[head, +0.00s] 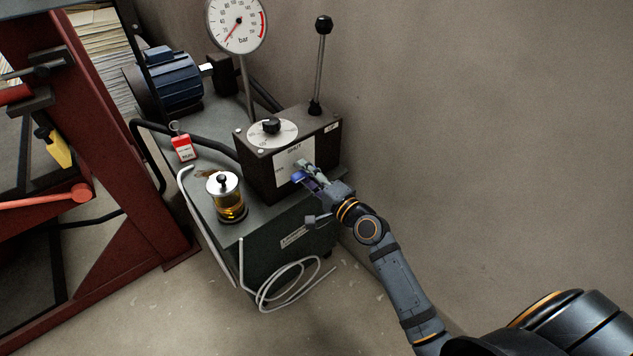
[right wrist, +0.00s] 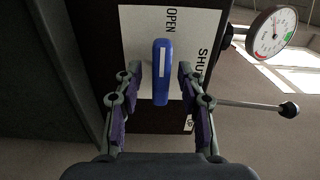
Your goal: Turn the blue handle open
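The blue handle (head: 298,176) sits on the white plate on the front of a dark valve box (head: 259,167). In the right wrist view the blue handle (right wrist: 162,85) shows whole, with a white line on it. Its long side runs up the picture towards the word OPEN; SHUT is printed to its right. My right gripper (right wrist: 160,75) is open, one finger on each side of the handle, with a visible gap to each. In the head view my right gripper (head: 308,170) is at the plate and partly covers the handle. My left gripper is out of view.
A pale hose (head: 290,283) hangs below. The wall is close on the right.

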